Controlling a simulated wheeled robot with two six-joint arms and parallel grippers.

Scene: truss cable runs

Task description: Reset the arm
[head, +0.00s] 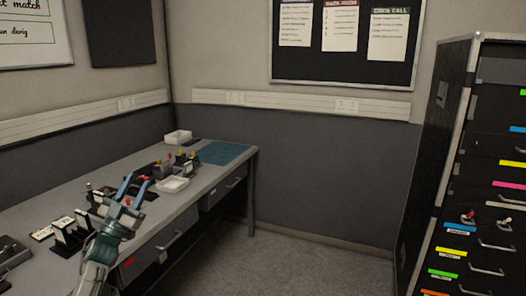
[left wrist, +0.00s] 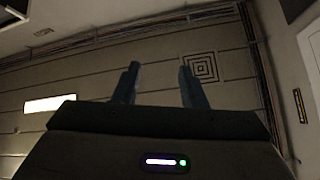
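My left gripper (head: 131,189) comes in from the lower left of the head view. It is raised in front of the grey desk, with its two blue-grey fingers spread apart and nothing between them. In the left wrist view the fingers (left wrist: 159,84) also stand apart and empty against a panelled surface that looks like the ceiling. My right gripper is not in view.
The grey desk (head: 225,178) holds black card stands (head: 67,236), white trays (head: 173,184) and a blue mat (head: 222,153). A black drawer cabinet (head: 433,150) stands at right. The carpet (head: 262,262) between them is clear.

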